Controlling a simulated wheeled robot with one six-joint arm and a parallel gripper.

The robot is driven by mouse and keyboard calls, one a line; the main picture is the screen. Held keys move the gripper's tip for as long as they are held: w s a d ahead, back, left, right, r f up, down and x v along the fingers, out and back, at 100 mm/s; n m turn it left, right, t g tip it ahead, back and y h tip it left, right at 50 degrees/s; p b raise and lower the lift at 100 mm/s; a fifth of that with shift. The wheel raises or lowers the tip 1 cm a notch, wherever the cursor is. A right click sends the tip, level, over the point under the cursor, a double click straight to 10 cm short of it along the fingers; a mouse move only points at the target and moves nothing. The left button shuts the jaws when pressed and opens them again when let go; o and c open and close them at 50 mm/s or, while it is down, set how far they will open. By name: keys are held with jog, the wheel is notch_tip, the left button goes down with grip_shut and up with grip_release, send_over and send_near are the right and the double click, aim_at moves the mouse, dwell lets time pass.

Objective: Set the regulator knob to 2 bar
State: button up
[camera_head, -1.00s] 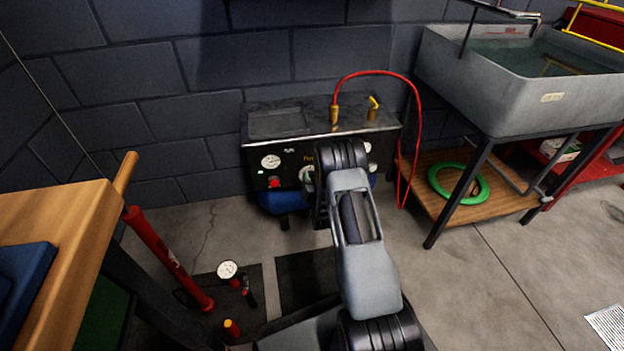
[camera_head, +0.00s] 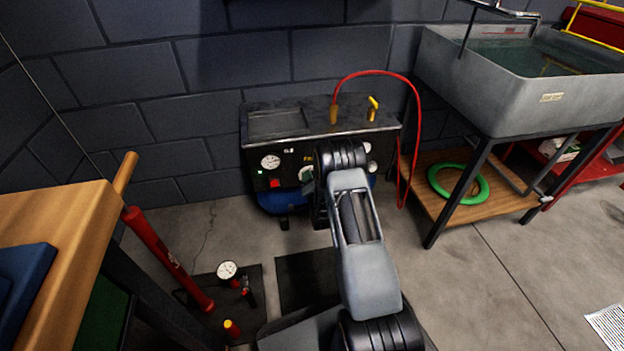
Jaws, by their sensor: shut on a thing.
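The compressor (camera_head: 262,152) stands against the back wall with its dark front panel facing me. The regulator knob (camera_head: 305,174) shows only in part at the panel's middle, as a pale round edge. My gripper (camera_head: 311,184) is at the knob, mostly hidden behind my wrist, and is shut on it. The knob's setting cannot be read. Another gauge shows partly to the right of my wrist.
A red hose (camera_head: 418,130) arcs from the compressor's top down its right side. A yellow lever (camera_head: 373,106) stands on top. The sink bench (camera_head: 480,105) is at right, with a green ring (camera_head: 458,183) on its shelf. A red floor pump (camera_head: 165,255) and wooden bench (camera_head: 60,235) are at left.

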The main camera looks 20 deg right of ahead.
jog(key=m, duration=0.4)
jog(key=shift+a+r, duration=0.1)
jog(key=shift+a, duration=0.1)
jog(key=shift+w+m, duration=0.1)
jog(key=shift+m, duration=1.6)
jog(key=shift+a+r, duration=0.1)
jog(key=o, duration=0.9)
jog(key=shift+d+m, duration=0.2)
jog(key=shift+m, duration=0.1)
jog(key=p+v, duration=0.4)
jog(key=v, duration=1)
jog(key=shift+d, duration=0.15)
